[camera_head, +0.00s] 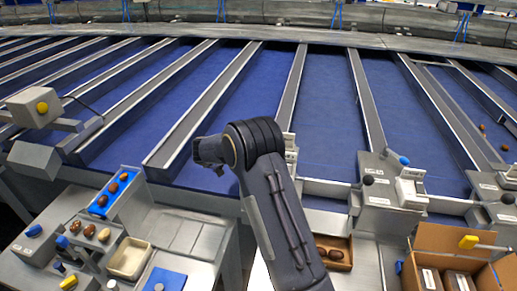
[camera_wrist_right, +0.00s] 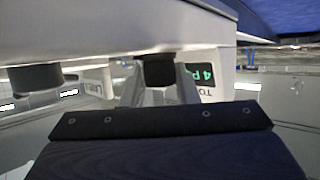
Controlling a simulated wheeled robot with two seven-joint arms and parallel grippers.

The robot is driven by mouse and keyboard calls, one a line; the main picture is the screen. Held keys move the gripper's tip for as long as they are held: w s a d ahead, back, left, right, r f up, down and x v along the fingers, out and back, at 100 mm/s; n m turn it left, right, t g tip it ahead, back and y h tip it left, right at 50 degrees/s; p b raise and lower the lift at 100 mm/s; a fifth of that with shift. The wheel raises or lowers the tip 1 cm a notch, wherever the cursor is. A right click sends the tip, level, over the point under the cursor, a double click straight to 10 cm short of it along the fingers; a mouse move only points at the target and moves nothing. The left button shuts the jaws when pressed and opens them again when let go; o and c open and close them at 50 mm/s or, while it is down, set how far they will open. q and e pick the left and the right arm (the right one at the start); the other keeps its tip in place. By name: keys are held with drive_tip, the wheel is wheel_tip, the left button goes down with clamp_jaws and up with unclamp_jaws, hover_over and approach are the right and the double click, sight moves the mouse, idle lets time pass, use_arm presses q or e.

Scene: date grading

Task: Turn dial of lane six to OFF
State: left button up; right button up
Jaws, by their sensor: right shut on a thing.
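In the right wrist view my right gripper (camera_wrist_right: 157,88) has its two grey fingers closed around a dark knob (camera_wrist_right: 157,70) under a pale housing. A small display (camera_wrist_right: 207,76) with green characters, upside down, is just right of it. The lane number on the label (camera_wrist_right: 95,88) cannot be read. In the head view my right arm (camera_head: 265,185) reaches up from the bottom middle to the lane heads. It covers most of one lane's control unit (camera_head: 291,150), and its fingers cannot be made out there. My left gripper is not in view.
A second dark knob (camera_wrist_right: 35,78) hangs at the left in the wrist view. In the head view, another control unit (camera_head: 410,190) stands right of my arm. A brown box (camera_head: 340,243) with dates and an open carton (camera_head: 440,240) are at lower right. A blue date tray (camera_head: 116,186) is left.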

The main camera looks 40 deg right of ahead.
drive_tip(key=m+g+y, duration=0.1)
drive_tip(key=m+g, duration=0.3)
drive_tip(key=g, duration=0.1)
drive_tip(key=shift+f+m, duration=0.1)
drive_tip(key=shift+m, duration=0.2)
drive_tip(key=shift+m+g+y, duration=0.6)
drive_tip(key=shift+m+g, duration=0.3)
drive_tip(key=shift+g, duration=0.1)
drive_tip(key=shift+m+g+y, duration=0.5)
drive_tip(key=shift+m+g, duration=0.2)
drive_tip(key=shift+m, duration=0.1)
drive_tip(key=o, duration=1)
